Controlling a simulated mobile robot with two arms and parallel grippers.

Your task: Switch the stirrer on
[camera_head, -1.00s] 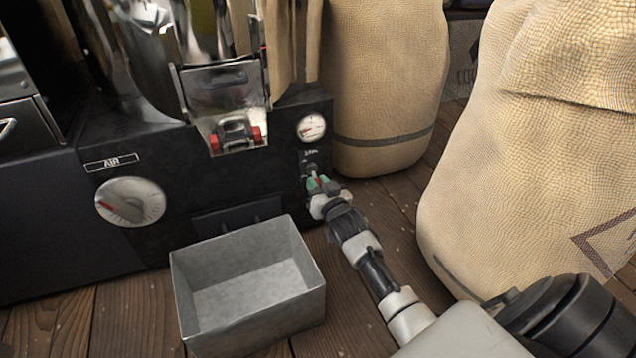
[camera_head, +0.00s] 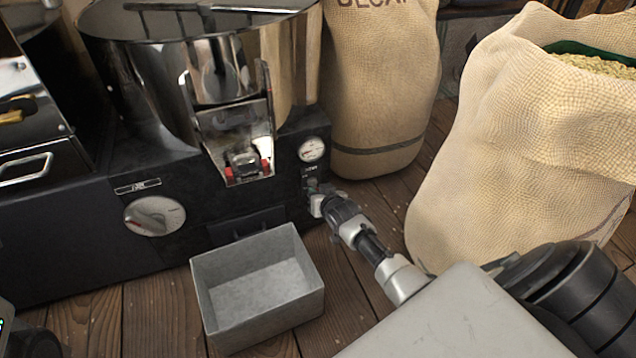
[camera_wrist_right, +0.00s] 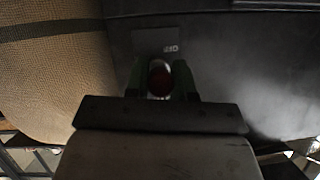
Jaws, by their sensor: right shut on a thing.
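The stirrer switch is a small red-tipped knob with a pale metal collar (camera_wrist_right: 160,80), seen in the right wrist view on the dark front panel. My right gripper (camera_head: 313,188) reaches the right end of the machine's front panel, below the round gauge, and hides the switch in the head view. In the wrist view its green fingers (camera_wrist_right: 159,72) stand on either side of the knob and are shut on it. Whether the switch is on or off cannot be told. My left gripper is not in view.
The roaster's black base (camera_head: 70,225) carries a large dial (camera_head: 154,216), a gauge (camera_head: 312,149) and a steel bowl (camera_head: 140,80). A grey metal bin (camera_head: 262,330) stands on the plank floor in front. Burlap sacks stand behind (camera_head: 375,90) and right (camera_head: 500,160) of my right arm.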

